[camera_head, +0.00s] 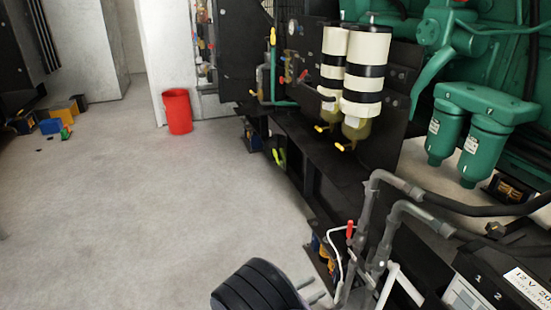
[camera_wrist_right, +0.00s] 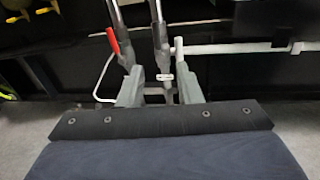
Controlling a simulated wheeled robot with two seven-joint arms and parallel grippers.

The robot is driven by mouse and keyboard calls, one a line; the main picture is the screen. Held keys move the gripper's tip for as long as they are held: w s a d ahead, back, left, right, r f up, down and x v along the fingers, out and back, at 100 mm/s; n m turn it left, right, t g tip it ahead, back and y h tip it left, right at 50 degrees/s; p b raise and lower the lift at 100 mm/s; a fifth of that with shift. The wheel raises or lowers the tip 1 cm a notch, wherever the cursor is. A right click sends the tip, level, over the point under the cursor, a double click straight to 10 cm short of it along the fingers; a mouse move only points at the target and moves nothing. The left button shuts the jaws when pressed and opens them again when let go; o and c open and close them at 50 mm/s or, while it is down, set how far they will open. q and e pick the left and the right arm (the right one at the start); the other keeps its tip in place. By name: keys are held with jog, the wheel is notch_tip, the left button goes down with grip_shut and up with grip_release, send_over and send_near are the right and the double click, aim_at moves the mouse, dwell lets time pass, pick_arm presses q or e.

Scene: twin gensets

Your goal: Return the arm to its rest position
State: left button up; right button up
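My right arm's dark rounded wrist shows at the bottom of the head view, with the two short grey fingers of my right gripper (camera_head: 318,291) pointing right toward the grey pipes (camera_head: 368,215). In the right wrist view the fingers of my right gripper (camera_wrist_right: 160,85) stand apart, with a gap between them. Grey pipes (camera_wrist_right: 158,35) show beyond and between the fingers, and I see nothing clamped. A red valve handle (camera_head: 350,229) is close to the gripper; it also shows in the right wrist view (camera_wrist_right: 112,41). My left gripper is not in view.
A black frame with two white-and-black filters (camera_head: 365,70) and green engine parts (camera_head: 470,130) stand at the right. A battery (camera_head: 500,285) is at the lower right. A red bucket (camera_head: 177,111) stands at the back. The floor (camera_head: 140,220) at left is mostly clear.

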jog(key=s+d+r+m+g+y, duration=0.2)
jog(key=s+d+m+g+y, duration=0.15)
jog(key=d+m+g, duration=0.2)
jog(key=s+d+r+m+g+y, duration=0.3)
jog(key=s+d+m+g, duration=0.2)
jog(key=d, duration=0.2)
jog(key=s+r+m+t+y, duration=0.7)
jog(key=s+r+m+y, duration=0.2)
jog(key=s+m+y, duration=0.45)
notch_tip(320, 180, up, 30)
jog(key=p, duration=2.9)
jog(key=shift+s+m+h+p, duration=0.3)
jog(key=shift+m+h+p, duration=0.1)
jog(key=shift+f, duration=0.1)
